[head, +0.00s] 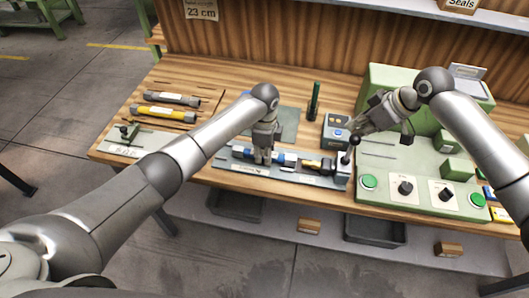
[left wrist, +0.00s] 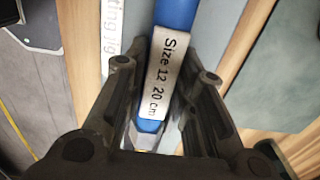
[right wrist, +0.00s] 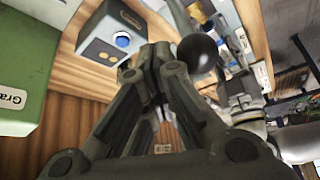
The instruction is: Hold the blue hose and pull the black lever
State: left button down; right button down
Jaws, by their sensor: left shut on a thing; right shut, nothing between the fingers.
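The blue hose (head: 240,153) lies along a grey jig plate at the table's front edge. In the left wrist view the hose (left wrist: 177,14) carries a grey label reading "Size 12 20 cm". My left gripper (head: 263,159) is shut on the hose from above; its fingers (left wrist: 165,72) stand on either side of the label. The black lever (head: 355,140) with a ball knob stands at the jig's right end. My right gripper (head: 352,127) is shut and empty close to the knob. In the right wrist view the knob (right wrist: 197,52) is just right of the closed fingertips (right wrist: 153,58); contact is unclear.
A small grey box with a blue button (head: 336,131) stands behind the lever. A green control panel (head: 420,175) with knobs and buttons fills the right side. A dark green upright cylinder (head: 314,98) stands at the back. Yellow and grey hoses (head: 165,112) lie at the left.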

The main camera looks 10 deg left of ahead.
aim_at(357, 144)
jog(key=shift+s, duration=0.1)
jog(key=shift+s+f, duration=0.1)
jog(key=shift+s, duration=0.7)
jog(key=shift+s+a+f, duration=0.1)
jog(key=shift+s+f, duration=0.1)
jog(key=shift+s, duration=0.5)
dwell(0.3)
pick_arm(q)
jog(key=shift+d, duration=0.1)
pick_arm(e)
jog(key=shift+s+f, duration=0.3)
jog(key=shift+s, duration=0.4)
jog(key=shift+s+f, duration=0.1)
